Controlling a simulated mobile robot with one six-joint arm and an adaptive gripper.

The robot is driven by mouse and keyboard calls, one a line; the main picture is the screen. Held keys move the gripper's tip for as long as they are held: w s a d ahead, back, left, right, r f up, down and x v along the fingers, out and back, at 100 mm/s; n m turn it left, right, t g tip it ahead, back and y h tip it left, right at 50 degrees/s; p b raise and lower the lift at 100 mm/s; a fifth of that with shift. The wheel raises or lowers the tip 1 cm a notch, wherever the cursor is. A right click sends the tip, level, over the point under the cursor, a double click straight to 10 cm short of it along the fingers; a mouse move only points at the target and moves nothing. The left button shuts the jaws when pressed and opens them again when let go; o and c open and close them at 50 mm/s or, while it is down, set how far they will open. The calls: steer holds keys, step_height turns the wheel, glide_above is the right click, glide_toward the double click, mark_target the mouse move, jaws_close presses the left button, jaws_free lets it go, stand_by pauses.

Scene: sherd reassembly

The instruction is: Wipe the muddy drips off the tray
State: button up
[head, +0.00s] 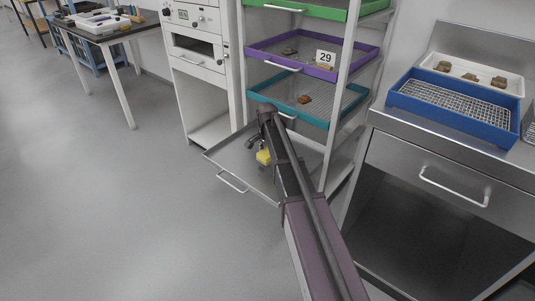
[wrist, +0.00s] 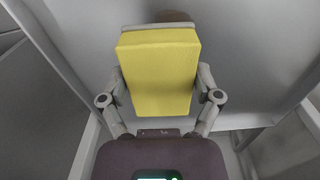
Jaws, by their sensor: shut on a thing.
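My gripper (head: 259,150) is shut on a yellow sponge (head: 263,157), low over the grey metal tray (head: 228,158) pulled out at the bottom of the rack. In the wrist view the sponge (wrist: 158,72) sits between the two fingers of my gripper (wrist: 160,88). A brown patch (wrist: 175,16), perhaps a muddy drip, shows just past the sponge's far edge, partly hidden by it. The grey tray surface (wrist: 240,60) around it looks plain. I cannot tell whether the sponge touches the tray. My arm hides part of the tray in the head view.
Above are a teal tray (head: 345,113) with a sherd, a purple tray (head: 262,48) with a "29" card, and a green tray (head: 300,8). A rack post (head: 338,95) stands close right. A steel bench (head: 440,145) holds a blue basket (head: 455,125). Floor at left is clear.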

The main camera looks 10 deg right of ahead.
steer(key=shift+r+p, duration=1.55)
